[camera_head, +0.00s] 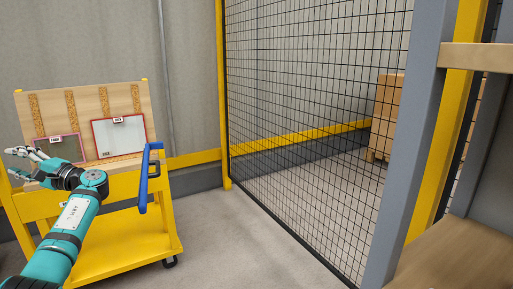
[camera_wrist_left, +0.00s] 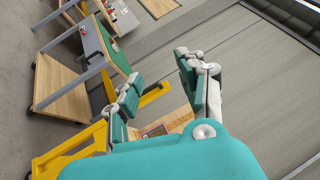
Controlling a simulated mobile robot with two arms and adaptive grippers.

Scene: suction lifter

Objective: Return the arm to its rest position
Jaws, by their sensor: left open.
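My left arm (camera_head: 75,215), teal and grey, reaches in from the lower left of the head view. Its gripper (camera_head: 22,163) is at the far left, in front of the wooden rack on the yellow cart. In the left wrist view the gripper (camera_wrist_left: 163,92) has its fingers spread apart, with nothing between them. A red-edged grey panel (camera_head: 68,146) stands on the rack behind the gripper, partly hidden by it. A red-edged pale panel (camera_head: 121,140) with a small label leans on the rack to its right. My right gripper is in neither view.
The yellow cart (camera_head: 125,259) stands below and around my left arm, with a blue handle (camera_head: 145,175) at its right side. A mesh fence (camera_head: 300,110) runs along the right, with stacked boxes behind it. Wooden shelves (camera_head: 465,258) stand at right. Floor between is clear.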

